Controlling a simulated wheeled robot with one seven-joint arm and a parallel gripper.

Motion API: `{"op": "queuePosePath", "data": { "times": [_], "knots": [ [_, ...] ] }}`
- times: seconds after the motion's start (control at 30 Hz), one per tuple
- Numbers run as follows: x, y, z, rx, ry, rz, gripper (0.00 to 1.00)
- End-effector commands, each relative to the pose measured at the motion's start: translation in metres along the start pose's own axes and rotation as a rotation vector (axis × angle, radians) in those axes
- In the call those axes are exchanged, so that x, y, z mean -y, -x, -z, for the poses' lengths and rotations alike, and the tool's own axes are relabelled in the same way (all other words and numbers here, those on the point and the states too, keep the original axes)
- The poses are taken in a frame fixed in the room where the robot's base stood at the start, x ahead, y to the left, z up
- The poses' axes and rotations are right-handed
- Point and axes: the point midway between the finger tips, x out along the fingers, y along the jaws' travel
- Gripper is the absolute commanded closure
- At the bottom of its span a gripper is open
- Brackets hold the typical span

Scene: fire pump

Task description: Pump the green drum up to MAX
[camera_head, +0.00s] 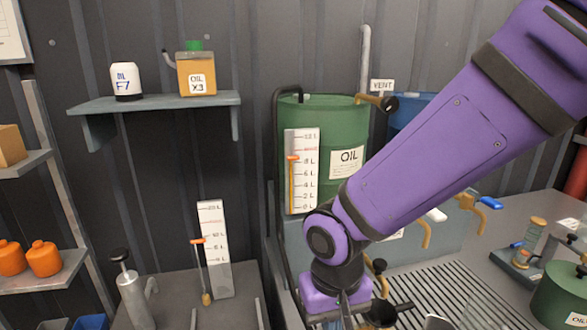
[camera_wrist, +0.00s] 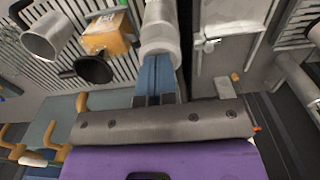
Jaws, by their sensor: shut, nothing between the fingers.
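The green drum (camera_head: 345,110), labelled OIL, stands against the back wall. A white litre gauge (camera_head: 303,190) is on its left front; its orange pointer (camera_head: 292,157) stands high, close to a reddish line near the top. I cannot read the word MAX. My gripper (camera_head: 344,308) is low in front of the drum, partly cut off by the picture's edge. In the wrist view its blue fingers (camera_wrist: 157,78) are together and empty. A pale grey cylinder (camera_wrist: 159,28) lies just beyond the fingertips; I cannot tell whether they touch it.
A slatted bench (camera_head: 445,285) extends right of my arm. A second gauge (camera_head: 213,245) and a black-topped grey cylinder (camera_head: 133,292) are at left. A wall shelf (camera_head: 155,103) holds two containers.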

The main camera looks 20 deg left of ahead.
Motion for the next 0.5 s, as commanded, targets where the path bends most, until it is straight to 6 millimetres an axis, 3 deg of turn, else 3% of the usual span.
{"op": "queuePosePath", "data": {
  "times": [0.5],
  "knots": [
    [-0.001,0.031,0.000,0.000,-0.001,0.000,1.00]
  ]
}}
